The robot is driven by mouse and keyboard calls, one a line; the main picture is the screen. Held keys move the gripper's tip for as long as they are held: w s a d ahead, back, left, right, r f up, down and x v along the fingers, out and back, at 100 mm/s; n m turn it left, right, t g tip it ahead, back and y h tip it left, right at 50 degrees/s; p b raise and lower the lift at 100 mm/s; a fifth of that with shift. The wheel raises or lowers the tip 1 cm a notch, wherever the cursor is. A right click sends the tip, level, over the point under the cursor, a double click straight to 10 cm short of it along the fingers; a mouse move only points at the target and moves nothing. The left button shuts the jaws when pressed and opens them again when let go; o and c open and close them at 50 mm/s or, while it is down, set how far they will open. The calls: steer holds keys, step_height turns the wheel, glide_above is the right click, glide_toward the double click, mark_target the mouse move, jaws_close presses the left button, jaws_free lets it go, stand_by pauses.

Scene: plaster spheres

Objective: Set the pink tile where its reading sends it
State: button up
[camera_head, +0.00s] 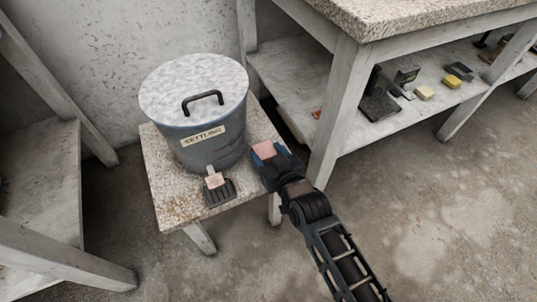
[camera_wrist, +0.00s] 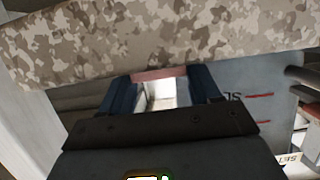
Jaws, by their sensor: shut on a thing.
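My gripper (camera_head: 267,160) is shut on the pink tile (camera_head: 264,149), in the air at the right side of the small stone-topped stand. In the wrist view the tile shows as a thin pink edge (camera_wrist: 158,74) between the two dark blue fingers (camera_wrist: 160,90). A grey-blue pot (camera_head: 205,125) with a pale lid and black handle stands on the stand (camera_head: 165,195). Its label (camera_head: 202,136) reads SETTLING. A pinkish piece (camera_head: 215,180) sits in front of the pot, by a dark ridged block (camera_head: 219,194). No reading on the tile can be made out.
A stone-topped bench (camera_head: 420,18) stands at the right; its lower shelf (camera_head: 290,75) holds dark devices and yellow blocks (camera_head: 452,81). A pale shelf unit (camera_head: 45,160) stands at the left. The floor at the lower right is clear. A speckled surface (camera_wrist: 160,35) spans the wrist view's top.

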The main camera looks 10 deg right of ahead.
steer(key=shift+f, duration=0.15)
steer(key=o, duration=1.2)
steer(key=shift+s+r, duration=0.15)
steer(key=shift+r, duration=0.1)
steer(key=p+v, duration=0.2)
steer(key=v, duration=0.9)
steer(key=shift+s+d, duration=0.1)
steer(key=shift+s, duration=0.25)
